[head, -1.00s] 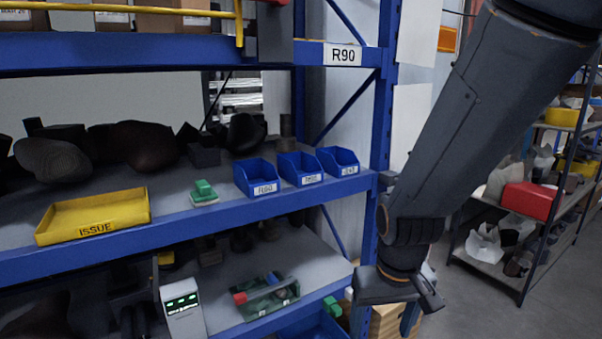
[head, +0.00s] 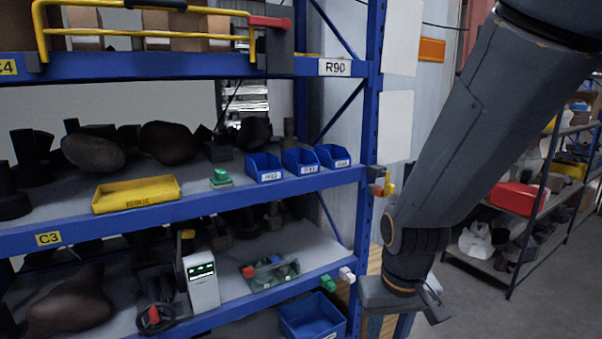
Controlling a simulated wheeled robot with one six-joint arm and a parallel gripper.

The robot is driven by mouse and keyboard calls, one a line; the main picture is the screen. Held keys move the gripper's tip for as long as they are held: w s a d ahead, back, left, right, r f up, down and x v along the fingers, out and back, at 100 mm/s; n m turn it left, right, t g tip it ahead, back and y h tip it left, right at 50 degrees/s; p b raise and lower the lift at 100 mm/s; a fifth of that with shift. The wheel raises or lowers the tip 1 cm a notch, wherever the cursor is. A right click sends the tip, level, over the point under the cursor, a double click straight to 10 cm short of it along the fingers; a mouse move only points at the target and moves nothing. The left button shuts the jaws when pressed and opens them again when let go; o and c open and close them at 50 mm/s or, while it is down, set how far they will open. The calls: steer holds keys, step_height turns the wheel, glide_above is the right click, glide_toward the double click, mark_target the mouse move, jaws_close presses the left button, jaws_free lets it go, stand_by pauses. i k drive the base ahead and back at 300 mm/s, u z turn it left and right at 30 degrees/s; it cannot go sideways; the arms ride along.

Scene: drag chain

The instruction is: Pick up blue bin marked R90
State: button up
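Three blue bins stand side by side on the middle shelf, at its right end, in the head view. The left one (head: 262,163) has a white label that is blurred now; it read R90 in the earlier frame. The labels on the middle bin (head: 299,159) and right bin (head: 332,154) are too small to read surely. My gripper (head: 408,310) hangs at the lower right, in front of the rack's right end, below and right of the bins and apart from them.
A yellow tray (head: 137,194) and a small green item (head: 221,177) lie left of the bins. The blue upright (head: 368,110) stands right of them. An upper shelf beam with an R90 sign (head: 335,67) passes above. Open floor (head: 475,300) lies to the right.

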mark_target(300, 162)
steer(key=u, duration=0.15)
steer(key=i, duration=1.25)
steer(key=z, duration=0.4)
